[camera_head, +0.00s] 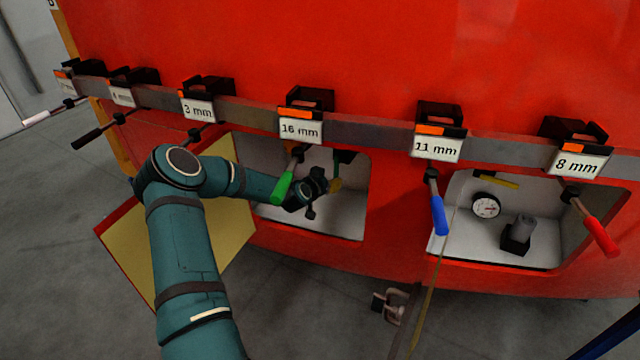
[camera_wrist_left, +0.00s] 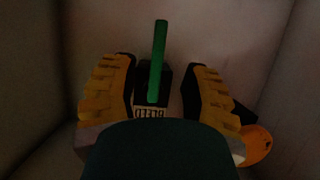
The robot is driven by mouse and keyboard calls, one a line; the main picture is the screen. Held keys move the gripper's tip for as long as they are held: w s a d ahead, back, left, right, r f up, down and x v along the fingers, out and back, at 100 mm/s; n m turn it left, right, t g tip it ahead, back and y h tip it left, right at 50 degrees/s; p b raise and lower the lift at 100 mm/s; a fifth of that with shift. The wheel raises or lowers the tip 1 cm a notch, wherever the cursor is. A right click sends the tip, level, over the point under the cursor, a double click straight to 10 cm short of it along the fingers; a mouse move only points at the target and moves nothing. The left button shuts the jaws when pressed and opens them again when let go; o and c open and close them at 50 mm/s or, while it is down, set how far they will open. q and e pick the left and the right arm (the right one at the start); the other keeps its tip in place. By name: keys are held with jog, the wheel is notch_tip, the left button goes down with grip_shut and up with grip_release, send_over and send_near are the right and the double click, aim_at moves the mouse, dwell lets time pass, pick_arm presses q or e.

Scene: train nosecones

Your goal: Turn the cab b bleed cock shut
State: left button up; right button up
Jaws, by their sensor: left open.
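The bleed cock shows in the left wrist view as an upright green lever (camera_wrist_left: 160,60) on a dark body with a label reading BLEED (camera_wrist_left: 150,112). My left gripper (camera_wrist_left: 160,84) is open, with one yellow-padded finger on each side of the lever and a visible gap on both sides. In the head view my left gripper (camera_head: 327,185) is inside the left open recess (camera_head: 345,222) of the red nose. My right gripper is not in view.
A green-handled tool (camera_head: 283,188) hangs from the 16 mm holder, close in front of my left wrist. Other tools hang along the grey rail (camera_head: 370,132). A yellow-faced open flap (camera_head: 225,235) lies below my arm. The right recess holds a gauge (camera_head: 486,206). An orange disc (camera_wrist_left: 256,145) is beside the right finger.

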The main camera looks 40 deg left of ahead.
pick_arm(q)
jog(key=v, duration=0.5)
jog(key=shift+s+r, duration=0.1)
jog(key=shift+r, duration=0.05)
dwell(0.4)
